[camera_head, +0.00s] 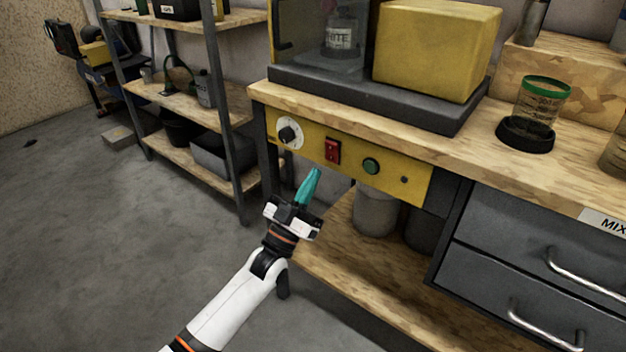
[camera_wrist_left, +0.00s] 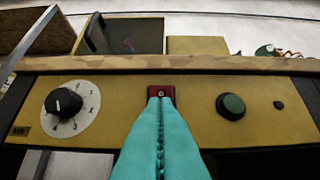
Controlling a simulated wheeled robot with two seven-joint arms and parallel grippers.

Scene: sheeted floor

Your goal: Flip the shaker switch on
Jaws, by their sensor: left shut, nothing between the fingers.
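The red switch (camera_head: 332,151) sits on the yellow control panel (camera_head: 407,175) under the bench top, between a dial and a green button. My left gripper (camera_head: 314,173) is shut and empty, with its teal fingers pointing up at the panel, just below and left of the switch in the head view. In the left wrist view the red switch (camera_wrist_left: 161,92) shows right at the tips of the fingers (camera_wrist_left: 160,103), which cover its lower part. I cannot tell whether they touch it. The shaker (camera_head: 360,95) with its yellow block stands on the bench above. My right gripper is not in view.
A black dial on a white plate (camera_head: 290,133) is left of the switch, a green button (camera_head: 371,166) right. A green-rimmed beaker (camera_head: 541,100) stands on the bench. Grey drawers (camera_head: 520,270) are at right, shelves (camera_head: 190,85) at left. Open floor lies left of my arm.

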